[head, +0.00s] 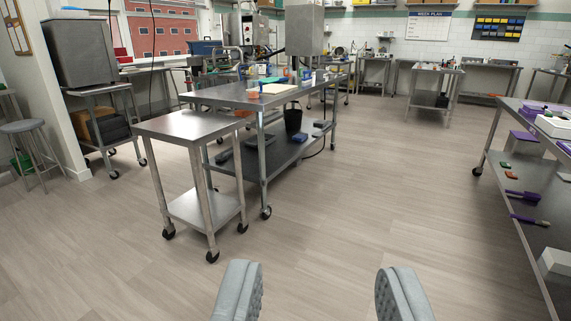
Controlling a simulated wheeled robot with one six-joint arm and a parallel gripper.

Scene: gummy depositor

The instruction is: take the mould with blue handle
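My gripper (319,291) is open and empty, its two grey padded fingers wide apart at the bottom of the head view over bare floor. I cannot make out a mould with a blue handle for sure. Several small blue items (291,78) stand among other things on the long steel table (225,95), too small to tell apart. Its lower shelf holds a dark blue item (301,137) and a black bin (293,118). My gripper is well short of all of these.
A small steel trolley (190,125) stands in front of the long table, at centre left. At right, a steel bench (532,215) holds purple-handled tools on its lower shelf and white boxes on top. A stool (25,127) stands far left. The floor between trolley and bench is clear.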

